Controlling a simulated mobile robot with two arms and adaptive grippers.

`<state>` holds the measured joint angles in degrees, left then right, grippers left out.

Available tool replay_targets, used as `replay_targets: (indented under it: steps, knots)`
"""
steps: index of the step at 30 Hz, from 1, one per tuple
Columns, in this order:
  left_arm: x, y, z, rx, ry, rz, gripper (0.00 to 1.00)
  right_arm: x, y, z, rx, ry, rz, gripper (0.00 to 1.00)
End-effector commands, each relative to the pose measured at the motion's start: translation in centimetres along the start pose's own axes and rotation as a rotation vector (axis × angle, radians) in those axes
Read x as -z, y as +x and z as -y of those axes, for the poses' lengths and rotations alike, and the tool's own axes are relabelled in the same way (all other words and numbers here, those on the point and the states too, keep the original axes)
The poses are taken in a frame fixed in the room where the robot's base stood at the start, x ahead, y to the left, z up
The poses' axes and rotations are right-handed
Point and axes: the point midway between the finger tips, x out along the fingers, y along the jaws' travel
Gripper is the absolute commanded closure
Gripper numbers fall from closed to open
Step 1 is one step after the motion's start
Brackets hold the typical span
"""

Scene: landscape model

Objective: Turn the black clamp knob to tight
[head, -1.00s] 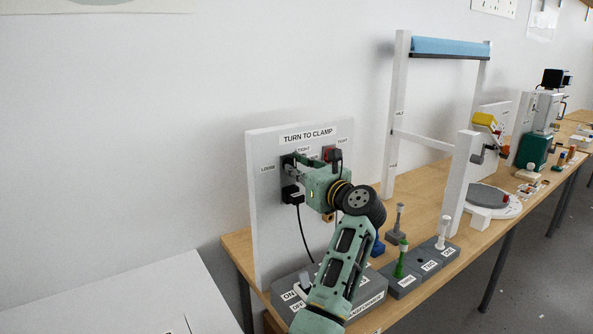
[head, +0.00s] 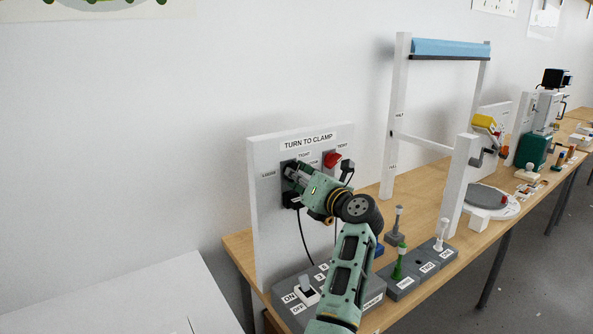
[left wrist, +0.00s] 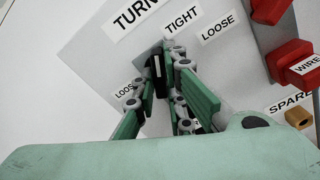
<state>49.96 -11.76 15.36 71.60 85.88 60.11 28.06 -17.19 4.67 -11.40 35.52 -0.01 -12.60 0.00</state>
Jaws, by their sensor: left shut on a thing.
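The black clamp knob (left wrist: 157,66) sits on the upright white board (head: 262,225) under the "TURN TO CLAMP" sign (head: 308,141). "TIGHT" and "LOOSE" labels stand around it. My left gripper (head: 293,172) is at the board and shut on the black knob. In the left wrist view the left gripper (left wrist: 160,78) has a finger on each side of the knob. In the head view the fingers hide most of the knob, so its exact pointing is hard to tell. My right gripper is in neither view.
A red knob (head: 332,159) is close on the right of the board. A black plug (head: 292,199) with a cord hangs below the gripper. A grey switch box (head: 294,309) stands under my arm, and several levers stand to its right. A white frame (head: 397,120) rises behind.

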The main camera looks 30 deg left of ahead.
Motion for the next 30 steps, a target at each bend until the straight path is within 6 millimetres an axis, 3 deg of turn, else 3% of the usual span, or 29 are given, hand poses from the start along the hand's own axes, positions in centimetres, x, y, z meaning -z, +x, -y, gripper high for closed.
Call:
replay_targets:
  steps: [15, 30]
  knots:
    - [-0.3, -0.1, -0.1, 0.003, 0.417, 0.000, 1.00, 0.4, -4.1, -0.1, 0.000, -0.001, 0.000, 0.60]
    - [-0.1, 0.0, -0.1, 0.001, 0.554, 0.001, 1.00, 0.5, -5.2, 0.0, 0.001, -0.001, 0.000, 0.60]
